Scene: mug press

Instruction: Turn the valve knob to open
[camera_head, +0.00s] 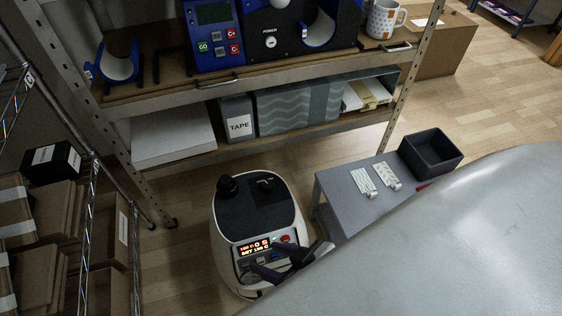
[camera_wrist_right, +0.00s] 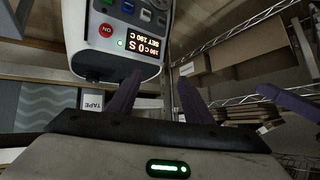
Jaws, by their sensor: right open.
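A white and black machine (camera_head: 258,214) with a lit orange display stands on the floor. A round black knob (camera_head: 227,184) rises from its top at the far left corner; I cannot tell its turn position. My right gripper (camera_head: 280,258) is in front of the machine's panel, apart from the black knob. In the right wrist view its two purple fingers (camera_wrist_right: 158,88) are spread with nothing between them, below the machine's panel (camera_wrist_right: 118,28). A purple piece (camera_wrist_right: 287,101) at the right of that view may be a finger of my left gripper; its opening cannot be seen.
A shelf rack (camera_head: 240,82) stands behind, with a press and a mug (camera_head: 385,17) on top and a tape box (camera_head: 238,124) below. A grey table (camera_head: 345,205) with a dark bin (camera_head: 431,153) is at right. Boxes on a wire rack (camera_head: 38,222) stand left.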

